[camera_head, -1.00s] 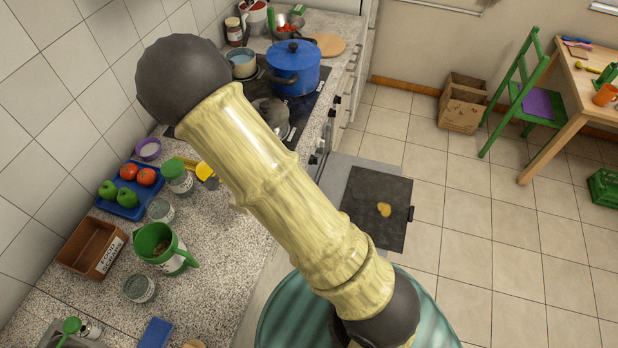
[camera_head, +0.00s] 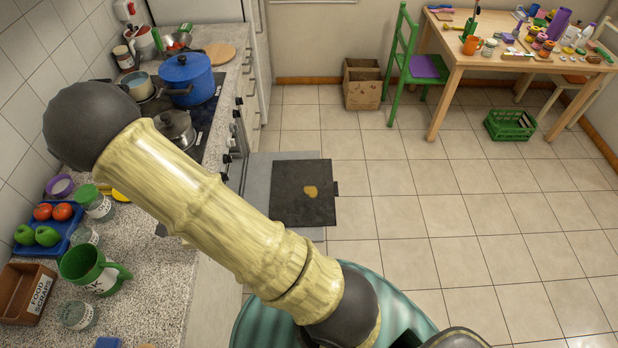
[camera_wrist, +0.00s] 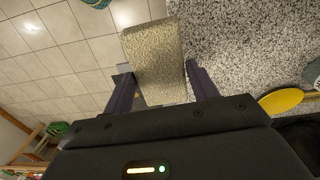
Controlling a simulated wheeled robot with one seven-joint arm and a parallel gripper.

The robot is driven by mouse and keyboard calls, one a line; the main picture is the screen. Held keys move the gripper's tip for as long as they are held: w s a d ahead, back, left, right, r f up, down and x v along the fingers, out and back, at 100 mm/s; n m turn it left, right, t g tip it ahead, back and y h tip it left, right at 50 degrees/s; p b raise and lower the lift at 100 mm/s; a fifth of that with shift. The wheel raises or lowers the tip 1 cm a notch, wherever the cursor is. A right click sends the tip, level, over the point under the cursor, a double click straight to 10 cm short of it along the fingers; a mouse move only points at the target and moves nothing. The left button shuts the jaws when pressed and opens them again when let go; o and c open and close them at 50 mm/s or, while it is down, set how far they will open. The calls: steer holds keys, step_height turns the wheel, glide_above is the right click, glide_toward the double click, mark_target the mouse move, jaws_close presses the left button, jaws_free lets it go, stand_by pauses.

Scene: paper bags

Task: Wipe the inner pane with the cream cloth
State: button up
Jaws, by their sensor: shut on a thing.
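The cream cloth (camera_wrist: 155,58) is a thick folded block between the two dark fingers of my gripper (camera_wrist: 160,80) in the wrist view. The fingers are shut on it, and it is above the edge between the speckled counter and the tiled floor. The inner pane (camera_head: 290,200) is the dark square on the lowered oven door in the head view, with a yellow-brown smear (camera_head: 311,191) on it. My gripper and the cloth are not in the head view, where my arm crosses the middle. The cloth is apart from the pane.
The speckled counter (camera_head: 160,300) on the left holds a green jug (camera_head: 85,270), a blue tray (camera_head: 62,240) and several jars. A blue pot (camera_head: 187,80) stands on the stove. The floor right of the oven door is clear up to the table and green crate (camera_head: 510,125).

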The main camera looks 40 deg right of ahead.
steer(key=d+f+n+b, duration=0.1)
steer(key=d+f+n, duration=0.5)
steer(key=d+f, duration=0.4)
steer(key=shift+w+d+n, duration=0.2)
steer(key=shift+d+n, duration=0.05)
steer(key=shift+n, duration=0.15)
